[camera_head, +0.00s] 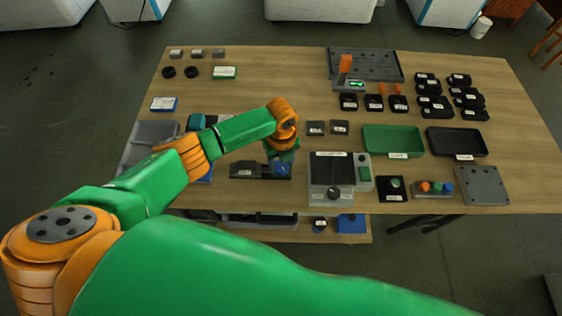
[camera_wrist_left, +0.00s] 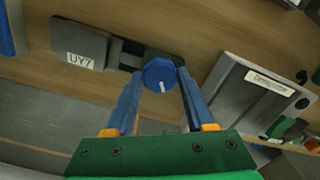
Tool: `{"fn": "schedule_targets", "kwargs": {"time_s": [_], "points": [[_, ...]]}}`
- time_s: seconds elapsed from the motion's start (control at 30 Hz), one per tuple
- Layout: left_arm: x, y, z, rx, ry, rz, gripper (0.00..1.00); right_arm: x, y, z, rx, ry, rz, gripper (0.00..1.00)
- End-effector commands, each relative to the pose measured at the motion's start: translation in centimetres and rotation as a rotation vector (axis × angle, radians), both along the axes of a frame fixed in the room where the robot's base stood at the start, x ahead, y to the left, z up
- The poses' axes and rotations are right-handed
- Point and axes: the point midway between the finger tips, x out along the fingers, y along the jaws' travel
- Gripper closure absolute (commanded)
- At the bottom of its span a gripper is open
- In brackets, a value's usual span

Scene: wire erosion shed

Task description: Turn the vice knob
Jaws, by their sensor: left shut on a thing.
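The dark vice (camera_head: 245,170) lies near the front edge of the wooden table, left of the grey machine. In the left wrist view its labelled body (camera_wrist_left: 80,42) is at the upper left. The round blue vice knob (camera_wrist_left: 160,76) has a white mark on its face and sits at the vice's right end. My left gripper (camera_head: 281,165) is over this end in the head view and largely hides the knob. In the left wrist view its two blue fingers (camera_wrist_left: 158,78) are shut on the knob, one on each side. My right gripper is not in view.
A grey machine (camera_head: 323,188) with a dark dial stands close to the right of the vice. Green (camera_head: 393,153) and black (camera_head: 455,155) trays lie farther right. A button box (camera_head: 433,197) is near the front edge. The table's back middle is clear.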

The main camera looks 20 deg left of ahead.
Motion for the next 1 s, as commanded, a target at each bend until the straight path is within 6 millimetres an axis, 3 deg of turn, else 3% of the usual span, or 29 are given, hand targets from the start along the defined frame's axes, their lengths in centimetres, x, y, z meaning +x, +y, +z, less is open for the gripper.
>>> {"fn": "schedule_targets", "kwargs": {"time_s": [0.77,0.8,0.87,1.0], "points": [[-0.04,-0.02,-0.02,0.0,0.001,-0.088,1.0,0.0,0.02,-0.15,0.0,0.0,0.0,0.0],[-0.04,-0.02,-0.02,0.0,0.001,-0.088,0.35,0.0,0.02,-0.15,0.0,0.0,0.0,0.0],[-0.04,-0.02,-0.02,0.0,0.001,-0.088,0.19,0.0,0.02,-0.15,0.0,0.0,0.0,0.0],[-0.03,-0.01,-0.02,0.001,0.001,-0.087,0.16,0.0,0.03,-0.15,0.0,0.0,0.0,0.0]]}}
